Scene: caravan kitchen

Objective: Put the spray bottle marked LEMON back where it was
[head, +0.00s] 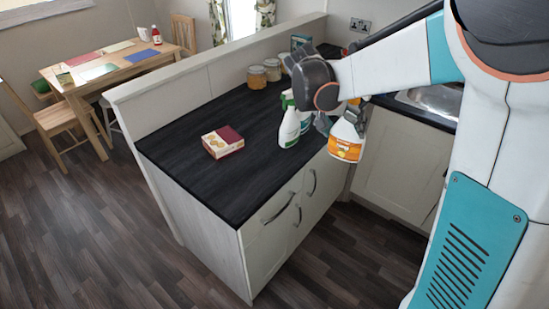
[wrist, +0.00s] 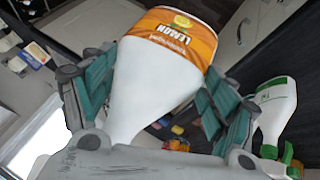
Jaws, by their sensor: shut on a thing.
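The spray bottle marked LEMON (head: 346,143) is white with an orange label and hangs in my gripper (head: 340,116), in front of the counter's edge at the right. In the wrist view the LEMON bottle (wrist: 168,65) shows its label clearly, with my gripper's teal fingers (wrist: 155,100) on both sides of its white body. My gripper is shut on it. The bottle's base is clear of the counter in the head view.
A white and green spray bottle (head: 289,125) stands on the dark counter (head: 190,150), just left of the LEMON bottle; it also shows in the wrist view (wrist: 275,105). A red and cream box (head: 223,142) lies further left. Jars (head: 257,77) stand at the back. The counter's front left is clear.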

